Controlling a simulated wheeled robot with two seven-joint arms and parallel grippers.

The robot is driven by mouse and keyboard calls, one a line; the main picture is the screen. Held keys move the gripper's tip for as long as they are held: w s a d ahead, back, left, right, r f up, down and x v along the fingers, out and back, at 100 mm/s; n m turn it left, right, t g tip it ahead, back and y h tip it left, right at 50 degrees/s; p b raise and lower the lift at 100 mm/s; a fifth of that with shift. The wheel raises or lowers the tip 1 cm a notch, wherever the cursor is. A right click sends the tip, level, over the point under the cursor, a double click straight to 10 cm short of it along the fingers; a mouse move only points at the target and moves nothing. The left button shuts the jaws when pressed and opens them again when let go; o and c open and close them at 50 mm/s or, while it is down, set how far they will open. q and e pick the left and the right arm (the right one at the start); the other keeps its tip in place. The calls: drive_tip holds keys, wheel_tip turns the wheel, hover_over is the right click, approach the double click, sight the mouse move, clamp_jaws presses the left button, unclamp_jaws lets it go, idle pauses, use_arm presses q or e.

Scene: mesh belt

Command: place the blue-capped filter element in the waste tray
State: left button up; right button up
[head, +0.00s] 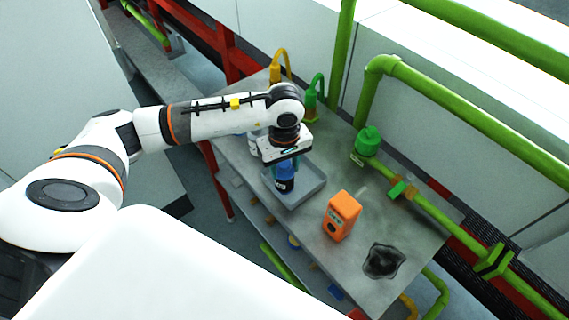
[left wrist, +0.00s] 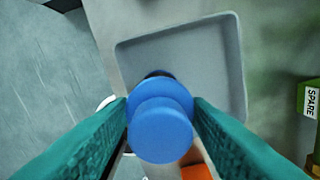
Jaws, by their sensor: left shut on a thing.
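The blue-capped filter element (head: 286,172) has a blue cap and a dark body. In the head view it is upright under my left gripper (head: 284,160), over the grey waste tray (head: 312,187). In the left wrist view its blue cap (left wrist: 160,128) sits between the two teal fingers of the left gripper (left wrist: 160,112), which is shut on it. The tray's floor and rim (left wrist: 237,70) show beyond it. I cannot tell whether the element's lower end touches the tray floor. My right gripper is not in view.
An orange box-shaped device (head: 341,215) stands right of the tray on the metal table (head: 300,235). A dark patch (head: 383,261) lies near the table's front right. Yellow (head: 281,62) and green (head: 315,92) hooked pipes rise at the back. A green box marked SPARE (left wrist: 311,100) shows at the right.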

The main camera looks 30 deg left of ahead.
use_arm(q)
drive_tip(key=o, duration=1)
drive_tip(key=shift+f, duration=0.1)
drive_tip(key=shift+o, duration=0.2)
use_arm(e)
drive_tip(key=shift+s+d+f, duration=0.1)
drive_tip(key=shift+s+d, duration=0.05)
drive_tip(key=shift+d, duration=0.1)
use_arm(q)
wheel_tip(320, 180, up, 11)
drive_tip(key=b, duration=0.3)
drive_tip(key=shift+r, duration=0.65)
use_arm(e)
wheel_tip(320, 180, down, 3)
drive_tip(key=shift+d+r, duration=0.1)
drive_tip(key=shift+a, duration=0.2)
